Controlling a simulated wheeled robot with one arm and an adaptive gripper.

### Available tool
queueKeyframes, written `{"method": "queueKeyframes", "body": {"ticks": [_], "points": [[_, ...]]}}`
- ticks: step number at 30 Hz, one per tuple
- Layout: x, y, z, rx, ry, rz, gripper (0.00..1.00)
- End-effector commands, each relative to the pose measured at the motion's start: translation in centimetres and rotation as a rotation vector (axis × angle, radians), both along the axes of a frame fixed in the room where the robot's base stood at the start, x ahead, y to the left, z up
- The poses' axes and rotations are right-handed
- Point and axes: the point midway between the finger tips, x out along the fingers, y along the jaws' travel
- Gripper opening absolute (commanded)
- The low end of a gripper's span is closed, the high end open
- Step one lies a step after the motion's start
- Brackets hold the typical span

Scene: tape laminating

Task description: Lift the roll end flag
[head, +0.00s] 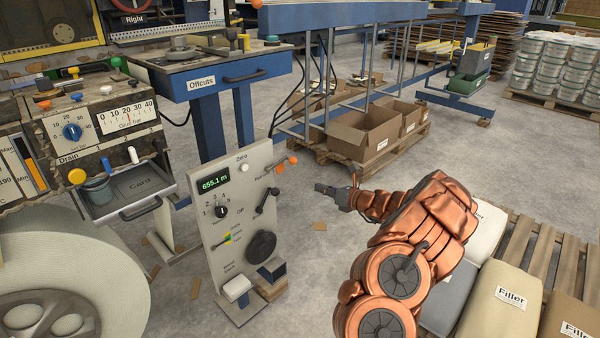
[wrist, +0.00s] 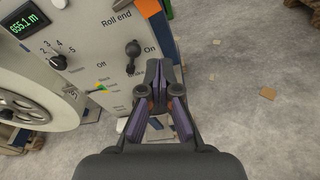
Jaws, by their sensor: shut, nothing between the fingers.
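A grey control panel (head: 235,215) stands upright with a green "655.1 m" display (head: 215,183). At its upper right edge is an orange piece (head: 291,160), which looks like the roll end flag, beside the "Roll end" label. In the wrist view the orange piece (wrist: 149,6) is partly cut off by the top edge, above the panel's right side. My gripper (head: 320,187) is to the right of the panel, apart from the flag. In the wrist view its fingers (wrist: 160,68) are together and empty, near the panel's right edge.
A black On/Off lever (wrist: 133,50) lies left of my fingertips, with a black knob (head: 261,246) lower on the panel. Cardboard boxes (head: 363,134) sit on a pallet behind. Filler bags (head: 497,300) lie at the right. Grey floor is open right of the panel.

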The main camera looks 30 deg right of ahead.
Motion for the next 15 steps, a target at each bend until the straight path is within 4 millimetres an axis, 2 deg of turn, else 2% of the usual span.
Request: {"method": "queueKeyframes", "body": {"ticks": [4,8,15], "points": [[0.6,0.3,-0.2,-0.002,0.002,0.004,0.00],[2.1,0.8,-0.6,-0.003,0.002,0.004,0.00],[6.1,1.9,-1.2,-0.004,0.001,0.004,0.00]]}}
